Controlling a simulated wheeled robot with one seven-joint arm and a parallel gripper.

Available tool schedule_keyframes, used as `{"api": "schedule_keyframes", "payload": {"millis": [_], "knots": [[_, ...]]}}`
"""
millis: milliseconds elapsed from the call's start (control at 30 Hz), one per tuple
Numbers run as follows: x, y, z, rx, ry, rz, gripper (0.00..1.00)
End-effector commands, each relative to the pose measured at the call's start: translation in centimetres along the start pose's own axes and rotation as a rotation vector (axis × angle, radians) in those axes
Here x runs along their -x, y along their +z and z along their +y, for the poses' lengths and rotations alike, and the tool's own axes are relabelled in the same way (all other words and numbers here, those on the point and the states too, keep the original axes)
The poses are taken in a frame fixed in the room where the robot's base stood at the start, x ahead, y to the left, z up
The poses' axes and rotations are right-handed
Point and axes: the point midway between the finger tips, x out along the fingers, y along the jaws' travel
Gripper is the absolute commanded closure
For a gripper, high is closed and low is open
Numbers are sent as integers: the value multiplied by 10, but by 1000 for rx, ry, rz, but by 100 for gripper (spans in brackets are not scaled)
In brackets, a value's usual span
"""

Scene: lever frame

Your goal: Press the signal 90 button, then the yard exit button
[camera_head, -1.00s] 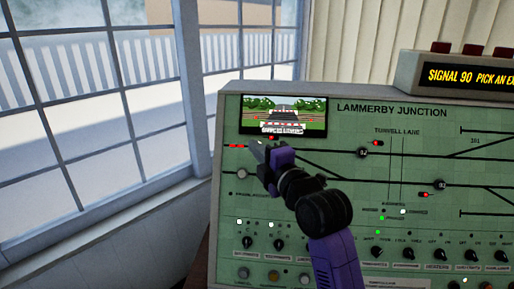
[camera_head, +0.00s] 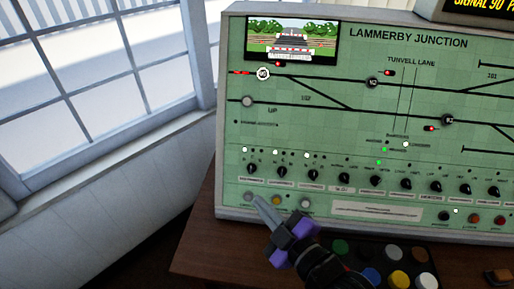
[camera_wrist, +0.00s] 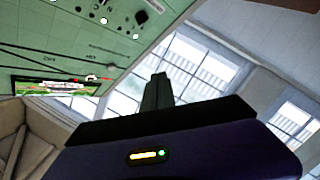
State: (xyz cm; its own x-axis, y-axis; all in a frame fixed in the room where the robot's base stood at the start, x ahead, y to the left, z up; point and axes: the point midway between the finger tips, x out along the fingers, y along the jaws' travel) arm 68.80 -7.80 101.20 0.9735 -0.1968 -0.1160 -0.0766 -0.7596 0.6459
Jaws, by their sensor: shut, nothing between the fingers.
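The signal 90 button (camera_head: 263,73) is a round knob with a bright white ring on the upper-left track line of the green panel (camera_head: 330,125). A plain grey round button (camera_head: 247,101) sits below it, at the left end of the lower line. I cannot tell from the labels which button is yard exit. Contact cannot be told. In the wrist view the shut fingers (camera_wrist: 157,92) point toward the windows.
A small screen (camera_head: 291,41) showing a track scene is at the panel's top left. Several coloured buttons (camera_head: 371,275) lie on a dark strip on the desk (camera_head: 200,245). A window wall stands left.

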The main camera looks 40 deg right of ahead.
Motion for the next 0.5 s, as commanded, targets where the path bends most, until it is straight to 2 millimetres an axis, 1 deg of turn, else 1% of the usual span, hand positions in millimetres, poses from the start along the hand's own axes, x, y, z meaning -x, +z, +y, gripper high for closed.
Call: {"api": "schedule_keyframes", "payload": {"millis": [33, 167, 200, 267, 300, 400, 500], "knots": [[22, 6, -15, -53, -28, -9, 100], [73, 14, -38, -205, -75, -20, 100], [89, 15, -43, -251, -91, -23, 100], [113, 17, -49, -318, -114, -30, 100], [128, 18, -53, -362, -130, -36, 100], [163, 18, -57, -463, -167, -48, 100], [192, 16, -57, -546, -199, -61, 100]]}}
